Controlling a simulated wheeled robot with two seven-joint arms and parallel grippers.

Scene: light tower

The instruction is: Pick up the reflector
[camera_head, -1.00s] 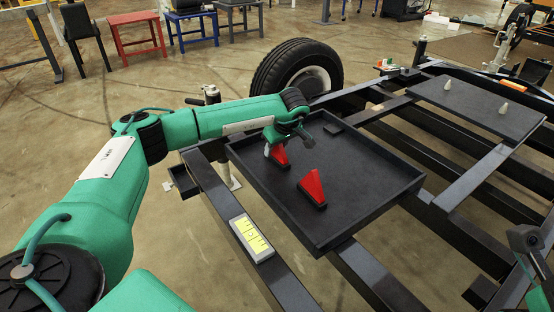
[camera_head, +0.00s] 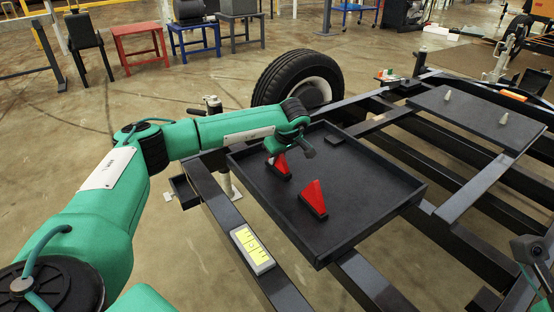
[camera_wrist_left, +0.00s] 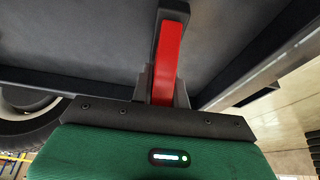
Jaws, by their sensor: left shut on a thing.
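Two red triangular reflectors with dark bases are in the black tray (camera_head: 392,196). My left gripper (camera_head: 276,160) is over the farther reflector (camera_head: 281,166) and partly hides it. In the left wrist view this red reflector (camera_wrist_left: 167,60) stands between the fingers (camera_wrist_left: 165,88), which are shut on it. The nearer reflector (camera_head: 313,199) stands free in the tray. My right gripper (camera_head: 527,250) is only partly in view at the right edge; its fingers cannot be made out.
The tray sits on a dark metal frame with open gaps between its beams. A yellow-faced level-like device (camera_head: 252,248) lies on the near beam. A flat dark plate (camera_head: 478,118) with two pale pegs is at the right. A wheel (camera_head: 298,80) stands behind the tray.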

